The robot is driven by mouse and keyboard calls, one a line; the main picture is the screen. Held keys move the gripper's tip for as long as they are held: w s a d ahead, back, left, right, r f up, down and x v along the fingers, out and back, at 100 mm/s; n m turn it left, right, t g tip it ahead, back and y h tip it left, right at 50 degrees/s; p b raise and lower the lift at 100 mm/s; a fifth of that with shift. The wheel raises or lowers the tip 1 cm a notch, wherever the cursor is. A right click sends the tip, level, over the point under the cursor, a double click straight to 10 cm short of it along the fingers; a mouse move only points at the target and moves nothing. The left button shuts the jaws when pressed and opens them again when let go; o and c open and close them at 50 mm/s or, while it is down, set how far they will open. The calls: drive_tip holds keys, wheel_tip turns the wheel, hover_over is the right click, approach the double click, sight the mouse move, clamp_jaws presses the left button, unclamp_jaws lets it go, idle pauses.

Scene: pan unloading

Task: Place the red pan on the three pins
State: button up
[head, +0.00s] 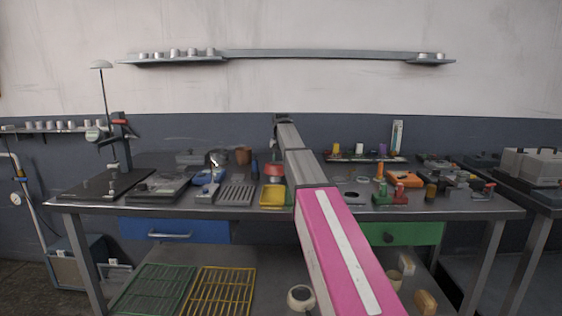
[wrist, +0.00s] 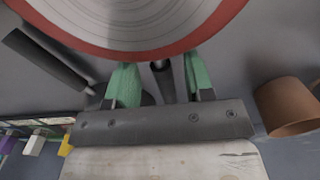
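In the wrist view, the red pan (wrist: 145,25) fills the top edge. Its red rim and grey ringed round face show, and the rest is cut off. My gripper (wrist: 158,78) has two green fingertips, apart, just below the rim. A dark bar, which looks like the handle (wrist: 161,78), lies between them with gaps at both sides. In the head view, a red object (head: 273,170) stands just left of my arm; I cannot tell if it is the pan. My fingers are hidden there. Small pins (head: 111,187) stand on a black board (head: 85,188) at the table's left end.
A brown pot (head: 243,155) stands left of my arm; it also shows at the right of the wrist view (wrist: 288,106). Fixtures crowd the right half.

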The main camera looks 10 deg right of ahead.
drive_tip(key=shift+r, duration=0.1)
wheel_tip(320, 180, up, 13)
idle(0.6)
